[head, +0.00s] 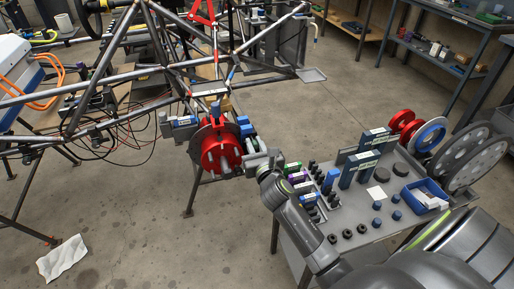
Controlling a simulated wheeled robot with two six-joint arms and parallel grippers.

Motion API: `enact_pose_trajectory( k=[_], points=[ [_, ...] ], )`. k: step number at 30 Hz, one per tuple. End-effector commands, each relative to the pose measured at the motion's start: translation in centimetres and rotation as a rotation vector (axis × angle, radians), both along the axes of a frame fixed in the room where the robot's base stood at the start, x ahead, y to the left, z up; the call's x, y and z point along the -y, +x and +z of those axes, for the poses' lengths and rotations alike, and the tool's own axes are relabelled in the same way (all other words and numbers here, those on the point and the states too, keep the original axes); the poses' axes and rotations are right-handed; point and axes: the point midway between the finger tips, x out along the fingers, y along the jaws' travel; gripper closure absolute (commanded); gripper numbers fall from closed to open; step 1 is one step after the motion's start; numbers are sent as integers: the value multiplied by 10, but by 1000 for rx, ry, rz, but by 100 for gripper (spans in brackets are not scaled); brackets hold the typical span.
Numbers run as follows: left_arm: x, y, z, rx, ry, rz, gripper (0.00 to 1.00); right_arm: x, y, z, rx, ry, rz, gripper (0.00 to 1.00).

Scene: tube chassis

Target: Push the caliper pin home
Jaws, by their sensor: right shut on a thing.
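A red round brake or hub part (213,149) is mounted at the end of the tube chassis (190,93). Small blue parts (246,128) sit at its right side. My right arm comes in from the lower right. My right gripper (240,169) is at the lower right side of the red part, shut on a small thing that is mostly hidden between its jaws. This appears to be the caliper pin, but it is too small to make out, and how deep it sits cannot be seen. My left gripper is not in view.
A grey parts table (345,234) with boxes, sockets and a blue bin (424,196) stands on the right, under my right arm. A white cloth (62,259) lies on the floor. The middle floor is clear.

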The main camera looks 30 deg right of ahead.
Motion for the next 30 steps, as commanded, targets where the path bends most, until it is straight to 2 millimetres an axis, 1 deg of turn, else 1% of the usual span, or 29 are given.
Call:
enact_pose_trajectory(
  k=[7,8,12,20,23,26,30],
  points=[
    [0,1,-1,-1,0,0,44,0,0,-1,-1,0,0,100],
    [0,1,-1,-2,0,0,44,0,0,-1,-1,0,0,78],
    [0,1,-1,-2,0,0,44,0,0,-1,-1,0,0,60],
    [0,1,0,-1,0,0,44,0,-1,-1,-1,0,-1,59],
    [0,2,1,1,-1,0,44,-1,-4,0,-1,1,0,59],
    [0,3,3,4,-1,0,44,-3,-14,-1,-4,2,-1,59],
    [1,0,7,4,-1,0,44,-9,-39,-1,-5,4,-2,59]
  ],
)
